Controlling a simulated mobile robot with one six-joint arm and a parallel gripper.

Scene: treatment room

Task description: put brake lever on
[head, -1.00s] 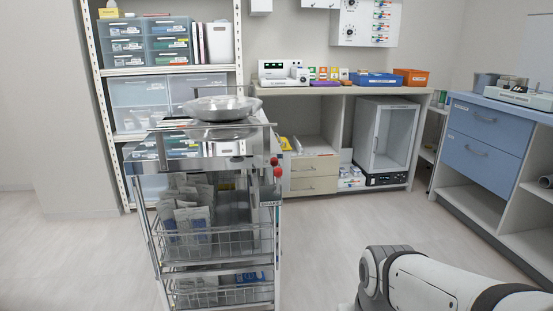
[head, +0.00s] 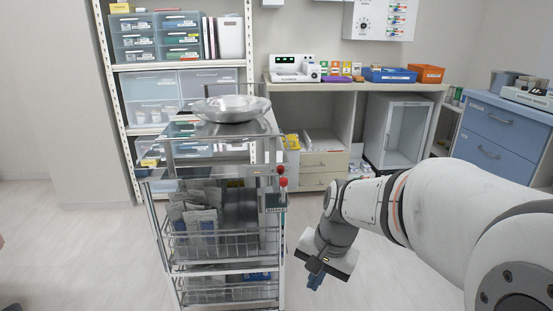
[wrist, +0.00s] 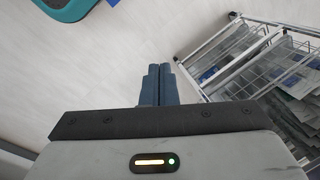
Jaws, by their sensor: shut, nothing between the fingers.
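The brake lever (head: 282,176) has red knobs and sits at the right front corner of the metal trolley (head: 205,172), above a small dark plate with lettering that reads as a brake label. My gripper (head: 315,282) hangs to the right of the trolley and lower than the lever, apart from both. In the wrist view its blue-grey fingers (wrist: 160,84) are together with nothing between them. The lever does not show clearly in the wrist view; the trolley's wire baskets (wrist: 262,62) show there at the right.
A steel bowl (head: 230,108) stands on the trolley top. Packets (head: 200,220) fill its basket. Shelves (head: 185,68) stand behind, a counter (head: 350,87) at the back and blue drawers (head: 488,132) at the right. A teal-edged object (wrist: 66,8) lies at the wrist view's upper left. Floor around my gripper is clear.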

